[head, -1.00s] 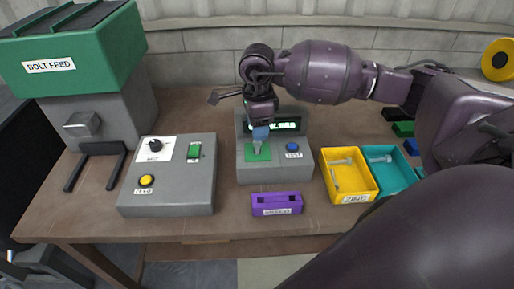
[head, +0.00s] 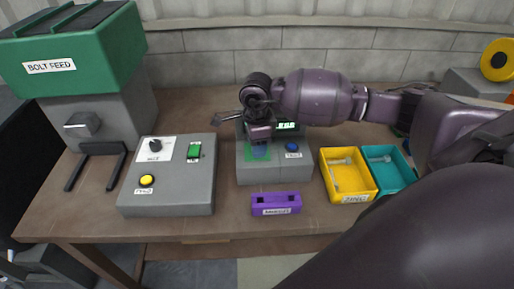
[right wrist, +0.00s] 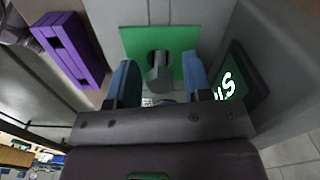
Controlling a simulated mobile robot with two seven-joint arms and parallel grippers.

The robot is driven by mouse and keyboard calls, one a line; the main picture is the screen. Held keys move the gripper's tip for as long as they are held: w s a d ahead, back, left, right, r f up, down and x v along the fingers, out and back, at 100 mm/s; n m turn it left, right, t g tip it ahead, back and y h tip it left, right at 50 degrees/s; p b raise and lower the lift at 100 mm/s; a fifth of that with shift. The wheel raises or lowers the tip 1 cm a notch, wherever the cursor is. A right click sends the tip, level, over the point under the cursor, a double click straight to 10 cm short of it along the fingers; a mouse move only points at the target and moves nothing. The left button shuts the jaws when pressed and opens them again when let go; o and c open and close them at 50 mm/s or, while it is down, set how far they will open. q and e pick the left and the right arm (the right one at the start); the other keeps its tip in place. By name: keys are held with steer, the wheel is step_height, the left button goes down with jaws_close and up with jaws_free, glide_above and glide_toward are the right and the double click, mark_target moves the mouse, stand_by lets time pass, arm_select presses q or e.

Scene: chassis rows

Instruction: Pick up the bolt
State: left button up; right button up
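The grey bolt (right wrist: 160,72) stands head up in a dark hole of the green pad (right wrist: 130,42) in the right wrist view. My right gripper (right wrist: 161,84) is open, its two blue fingers on either side of the bolt with gaps showing on both sides. In the head view my right gripper (head: 261,150) is low over the green pad on the grey test box (head: 272,174) and hides the bolt. The box's lit display is partly covered by the gripper and ends in "ESS". My left gripper is out of view.
A purple two-hole block (head: 276,204) lies in front of the test box. Yellow (head: 364,192) and teal (head: 404,178) bins with bolts stand to its right. A grey control box (head: 198,190) stands left, beyond it the green bolt feed (head: 95,55).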

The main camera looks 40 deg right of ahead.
jaws_close()
step_height(320, 180, up, 20)
stand_by(0.7)
stand_by(0.6)
